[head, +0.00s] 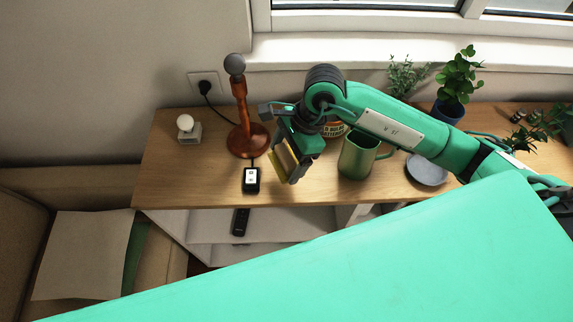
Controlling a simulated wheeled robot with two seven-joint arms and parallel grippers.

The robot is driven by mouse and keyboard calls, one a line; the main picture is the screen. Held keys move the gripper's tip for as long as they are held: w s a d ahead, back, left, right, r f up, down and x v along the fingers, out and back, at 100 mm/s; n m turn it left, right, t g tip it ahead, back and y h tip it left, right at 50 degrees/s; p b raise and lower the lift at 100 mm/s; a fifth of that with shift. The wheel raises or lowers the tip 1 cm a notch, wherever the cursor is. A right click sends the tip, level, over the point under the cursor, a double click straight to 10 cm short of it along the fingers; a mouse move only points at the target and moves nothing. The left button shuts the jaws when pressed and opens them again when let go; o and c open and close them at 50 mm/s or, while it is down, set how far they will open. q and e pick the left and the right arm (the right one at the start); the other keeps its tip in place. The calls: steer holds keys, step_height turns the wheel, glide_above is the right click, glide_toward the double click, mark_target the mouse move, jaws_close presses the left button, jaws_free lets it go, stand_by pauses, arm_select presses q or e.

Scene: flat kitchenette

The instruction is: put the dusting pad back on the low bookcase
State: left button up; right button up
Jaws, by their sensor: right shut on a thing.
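The low bookcase (215,190) has a light wooden top and white open shelves below it. My right gripper (292,163) reaches in from the right over the bookcase top and points downward. It is shut on the dusting pad (281,160), of which a thin yellowish edge shows between the fingers. The rest of the pad is hidden by the gripper. The pad is over the top's front part, and I cannot tell whether it touches the wood. My left gripper is not in view.
A brown lamp-like stand (243,135) and a small black device (251,180) are left of the gripper. A green mug (357,157) is close on its right. A remote (240,222) lies on the shelf below. The top's left front is clear.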

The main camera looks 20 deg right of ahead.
mark_target(286, 170)
step_height(286, 170, down, 2)
steer(key=shift+f, duration=0.1)
step_height(286, 170, down, 3)
steer(key=shift+f+p, duration=0.1)
steer(key=shift+p, duration=0.35)
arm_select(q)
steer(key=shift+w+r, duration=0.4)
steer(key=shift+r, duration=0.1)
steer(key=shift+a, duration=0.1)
arm_select(e)
steer(key=shift+f, duration=0.2)
steer(key=o, duration=0.9)
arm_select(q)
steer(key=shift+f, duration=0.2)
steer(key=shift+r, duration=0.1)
arm_select(e)
steer(key=shift+r, duration=0.1)
